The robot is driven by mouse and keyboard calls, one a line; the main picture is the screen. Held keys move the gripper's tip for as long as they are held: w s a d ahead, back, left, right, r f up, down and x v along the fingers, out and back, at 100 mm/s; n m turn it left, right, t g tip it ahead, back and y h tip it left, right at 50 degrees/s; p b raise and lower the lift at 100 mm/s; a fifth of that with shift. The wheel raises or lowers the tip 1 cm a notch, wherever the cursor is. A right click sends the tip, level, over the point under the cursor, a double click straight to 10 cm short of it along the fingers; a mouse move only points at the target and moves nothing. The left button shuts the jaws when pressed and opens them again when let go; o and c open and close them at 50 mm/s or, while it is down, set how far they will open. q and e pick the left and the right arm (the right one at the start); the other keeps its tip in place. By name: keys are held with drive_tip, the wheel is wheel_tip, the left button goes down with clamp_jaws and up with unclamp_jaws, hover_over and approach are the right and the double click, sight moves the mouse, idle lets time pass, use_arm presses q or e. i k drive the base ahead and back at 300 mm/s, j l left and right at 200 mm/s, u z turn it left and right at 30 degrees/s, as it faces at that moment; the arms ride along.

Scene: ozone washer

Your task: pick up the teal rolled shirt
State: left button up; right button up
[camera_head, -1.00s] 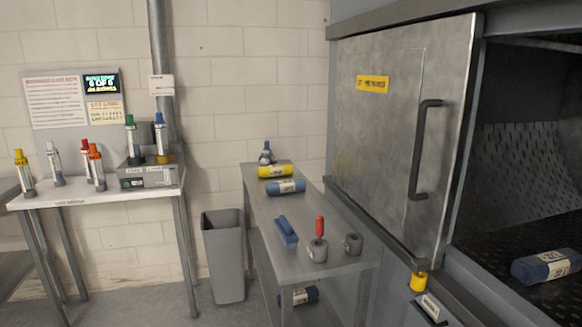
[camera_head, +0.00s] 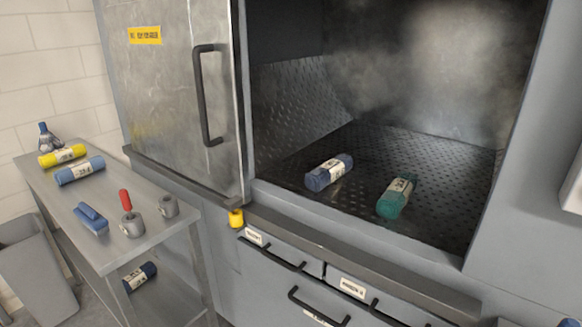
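The teal rolled shirt (camera_head: 393,203) lies on the dark perforated floor inside the open washer chamber, right of its middle. A pale label band wraps around it. A blue roll (camera_head: 327,174) with a similar pale label lies to its left, apart from it. Neither of my grippers shows in the head view, so their state and distance from the shirt cannot be seen.
The sliding metal door (camera_head: 180,90) with its black handle stands left of the chamber opening. A front sill (camera_head: 350,243) runs below the opening. A metal side table (camera_head: 140,222) at left holds a yellow roll (camera_head: 62,156), a blue roll (camera_head: 80,171) and small tools. A grey bin (camera_head: 38,285) stands further left.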

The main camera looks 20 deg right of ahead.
sight(390, 206)
drive_tip(key=z, duration=1.4)
drive_tip(key=i+j+z, duration=0.1)
drive_tip(key=j, duration=0.2)
drive_tip(key=i+j+z, duration=0.1)
drive_tip(key=j, duration=0.2)
drive_tip(key=i+j+z, duration=0.15)
drive_tip(key=j, duration=0.2)
drive_tip(key=i+j+z, duration=0.1)
drive_tip(key=j, duration=0.25)
